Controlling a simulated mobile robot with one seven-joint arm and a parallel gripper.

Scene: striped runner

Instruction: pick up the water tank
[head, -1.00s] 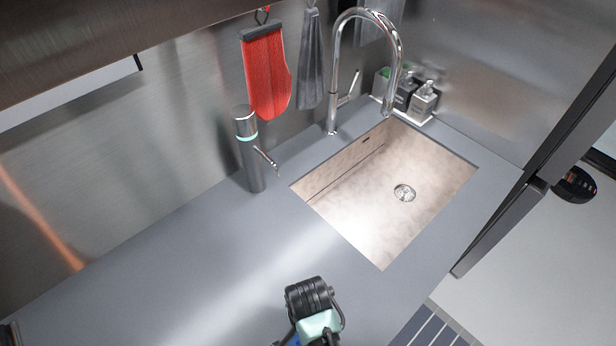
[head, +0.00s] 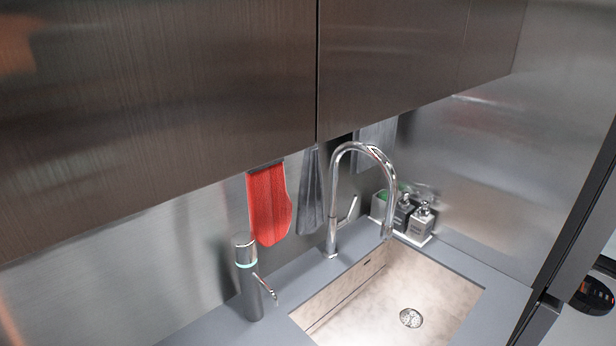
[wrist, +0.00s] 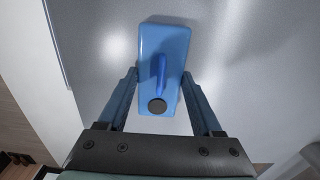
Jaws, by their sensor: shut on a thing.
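The water tank, a blue block with a raised blue handle and a round dark cap (wrist: 176,40), shows in the wrist view. My gripper (wrist: 160,76) has its two dark blue fingers along the left and right sides of the tank, and it is shut on it. A grey surface lies behind the tank; I cannot tell whether the tank touches it. Neither the gripper nor the tank is in the head view.
In the head view, a grey counter (head: 200,328) holds a sink (head: 350,304) with a tall faucet (head: 335,215). A metal dispenser (head: 248,285) stands left of the sink, and soap bottles (head: 420,217) stand behind it. Dark upper cabinets (head: 170,110) overhang the counter.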

